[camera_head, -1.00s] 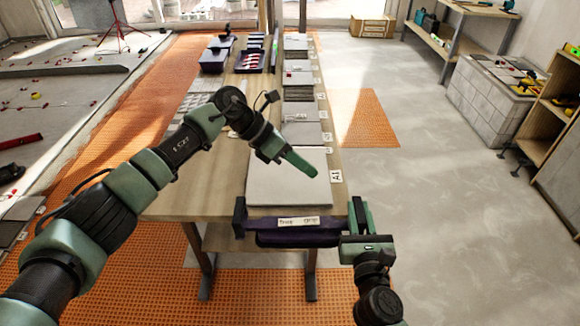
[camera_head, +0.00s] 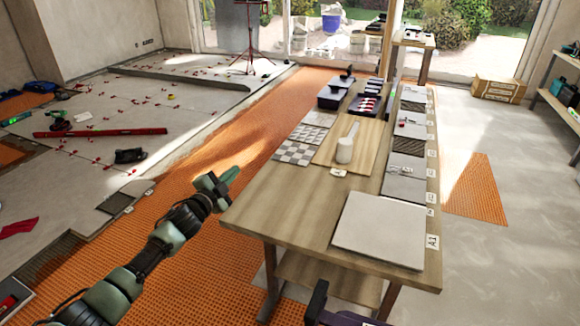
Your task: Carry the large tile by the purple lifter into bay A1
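The large pale tile (camera_head: 381,229) lies flat on the near right end of the wooden table, beside the label A1 (camera_head: 432,241). Nothing is on top of it. Part of the dark purple lifter (camera_head: 318,302) shows at the bottom edge, in front of the table and apart from the tile; the rest is cut off. My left gripper (camera_head: 219,183) is over the orange floor matting, just off the table's left edge, holding nothing that I can see. Its finger gap is unclear. My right gripper is out of view.
The wooden table (camera_head: 290,218) has a clear near left part. Farther back are patterned tile samples (camera_head: 294,153), a white scoop-like tool (camera_head: 346,147) and dark trays (camera_head: 331,96). More bays with tiles run along the right edge. Grey floor is open to the right.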

